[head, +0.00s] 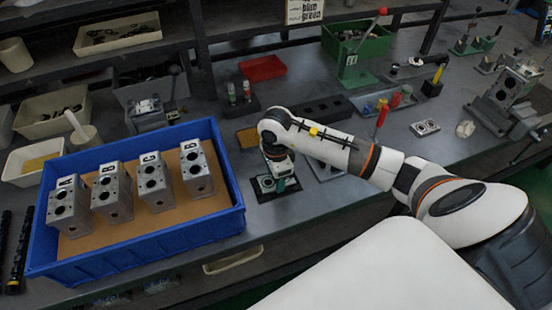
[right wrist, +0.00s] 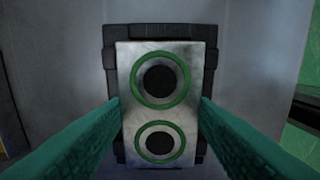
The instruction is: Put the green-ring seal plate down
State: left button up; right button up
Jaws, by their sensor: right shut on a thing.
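The green-ring seal plate (right wrist: 160,120) is a metal plate with two dark holes, each circled by a green ring. In the right wrist view it lies between the two teal fingers of my right gripper (right wrist: 158,118), which is shut on its sides. A dark block or pad (right wrist: 160,32) shows under and around the plate; I cannot tell whether the plate touches it. In the head view my right gripper (head: 278,183) is low over the bench beside the blue crate, with the plate partly hidden beneath it. My left gripper is not in view.
A blue crate (head: 145,242) with several metal valve blocks (head: 152,180) stands to the left. Another plate (head: 425,127) with two holes lies on the bench at the right. A dark slotted block (head: 325,108) lies behind my gripper. Bare bench (head: 330,200) shows to the right.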

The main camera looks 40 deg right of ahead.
jog(key=shift+f, duration=0.15)
jog(key=o, duration=1.2)
jog(key=shift+r, duration=0.4)
notch_tip(320, 180, up, 12)
jog(key=shift+f+b, duration=0.2)
jog(key=shift+b, duration=0.8)
